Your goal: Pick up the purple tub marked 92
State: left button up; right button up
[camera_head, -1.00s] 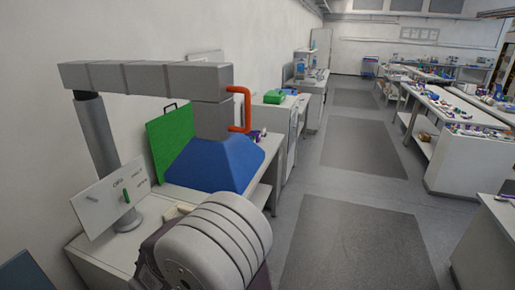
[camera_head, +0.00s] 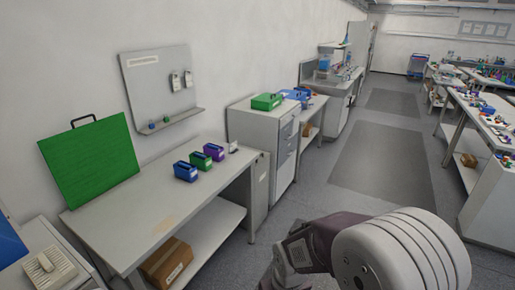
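A small purple tub (camera_head: 214,151) stands on the grey workbench along the left wall, at the right end of a row of three tubs. A green tub (camera_head: 201,160) and a blue tub (camera_head: 186,171) stand in front of it to the left. The number on the purple tub is too small to read. A part of my own arm shows at the bottom right, well short of the bench. Neither of my grippers is in view.
The workbench (camera_head: 150,215) has a clear top in front of the tubs and a cardboard box (camera_head: 166,262) on its lower shelf. A green board (camera_head: 90,160) leans at its back. A drawer cabinet (camera_head: 262,140) stands beyond it. The floor aisle to the right is open.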

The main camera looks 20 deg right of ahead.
aim_at(218, 156)
jog(key=i+l+z, duration=0.1)
jog(key=l, duration=0.3)
jog(key=i+u, duration=0.2)
jog(key=i, duration=2.3)
